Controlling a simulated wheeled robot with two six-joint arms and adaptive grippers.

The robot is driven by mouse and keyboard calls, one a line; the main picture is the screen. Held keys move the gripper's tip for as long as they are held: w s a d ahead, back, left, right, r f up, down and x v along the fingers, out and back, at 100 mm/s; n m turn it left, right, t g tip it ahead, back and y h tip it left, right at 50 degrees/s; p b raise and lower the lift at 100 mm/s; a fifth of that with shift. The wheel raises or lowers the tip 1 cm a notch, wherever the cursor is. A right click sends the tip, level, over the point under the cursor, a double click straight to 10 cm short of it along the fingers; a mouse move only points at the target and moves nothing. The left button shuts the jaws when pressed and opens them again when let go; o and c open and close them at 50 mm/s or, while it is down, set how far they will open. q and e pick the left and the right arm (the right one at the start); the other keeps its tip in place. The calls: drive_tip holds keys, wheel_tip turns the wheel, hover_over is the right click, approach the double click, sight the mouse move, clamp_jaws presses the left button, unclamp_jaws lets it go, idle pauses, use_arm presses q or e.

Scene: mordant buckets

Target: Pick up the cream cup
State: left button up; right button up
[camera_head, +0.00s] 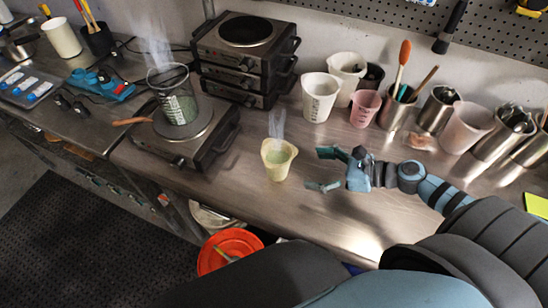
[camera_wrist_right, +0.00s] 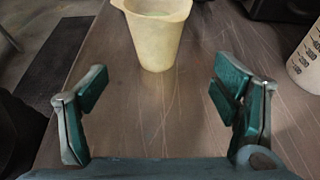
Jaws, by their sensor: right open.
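The cream cup (camera_head: 278,160) stands upright on the metal bench near its front edge, with pale green contents and steam rising from it. My right gripper (camera_head: 328,170) is to the right of the cup, with its jaws apart and facing it. In the right wrist view the cup (camera_wrist_right: 156,35) is ahead, roughly centred between the open fingers (camera_wrist_right: 158,105) and beyond their tips. Nothing is between the fingers. My left gripper does not show.
A hotplate (camera_head: 200,140) with a steaming beaker (camera_head: 176,105) stands left of the cup. White cups (camera_head: 318,97), a pink cup (camera_head: 365,108) and metal tool holders (camera_head: 437,108) stand along the back. An orange bucket (camera_head: 228,247) is below the front edge. Bare bench (camera_head: 345,215) lies around the gripper.

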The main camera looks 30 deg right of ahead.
sight(277, 163)
drive_tip(key=x, duration=1.2)
drive_tip(key=shift+a+r, duration=0.25)
drive_tip(key=shift+r, duration=0.15)
drive_tip(key=shift+s, duration=0.15)
drive_tip(key=c, duration=1.5)
